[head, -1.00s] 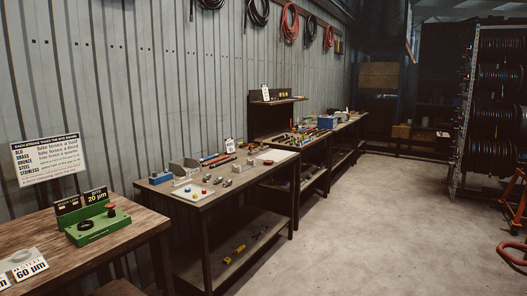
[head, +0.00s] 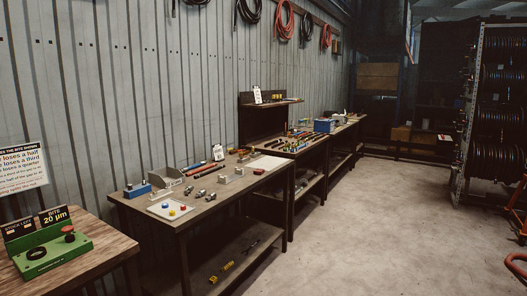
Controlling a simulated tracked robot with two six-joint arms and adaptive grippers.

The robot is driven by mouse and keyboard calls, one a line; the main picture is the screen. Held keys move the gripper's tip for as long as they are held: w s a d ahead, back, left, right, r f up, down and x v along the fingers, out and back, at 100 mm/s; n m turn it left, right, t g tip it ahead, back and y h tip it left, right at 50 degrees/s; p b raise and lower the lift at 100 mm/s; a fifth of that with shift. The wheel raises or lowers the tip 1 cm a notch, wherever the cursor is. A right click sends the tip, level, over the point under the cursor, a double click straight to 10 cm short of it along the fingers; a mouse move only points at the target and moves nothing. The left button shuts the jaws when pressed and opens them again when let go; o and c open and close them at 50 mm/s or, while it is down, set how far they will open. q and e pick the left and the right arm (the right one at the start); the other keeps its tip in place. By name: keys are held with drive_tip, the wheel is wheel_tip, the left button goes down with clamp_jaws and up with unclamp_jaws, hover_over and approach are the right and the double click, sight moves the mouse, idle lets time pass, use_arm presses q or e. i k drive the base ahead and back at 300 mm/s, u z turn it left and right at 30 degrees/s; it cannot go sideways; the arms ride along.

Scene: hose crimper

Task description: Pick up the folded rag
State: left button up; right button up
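I cannot make out a folded rag for certain in the head view. A flat pale sheet (head: 268,163) lies on the far end of the middle workbench (head: 222,198); I cannot tell whether it is cloth or paper. Neither of my grippers is in view.
A green device (head: 52,252) stands on the wooden table (head: 108,244) at the near left. The middle bench carries a white tray (head: 170,210), a blue block (head: 137,190) and metal fittings. Hose reels fill a rack (head: 470,110) at the right. The concrete floor (head: 370,230) between is clear.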

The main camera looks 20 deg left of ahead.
sight(259, 172)
drive_tip(key=z, duration=0.1)
drive_tip(key=i, duration=1.4)
drive_tip(key=u, duration=0.45)
drive_tip(key=i, duration=1.45)
drive_tip(key=u, duration=0.5)
drive_tip(key=i, duration=0.45)
drive_tip(key=u, duration=0.2)
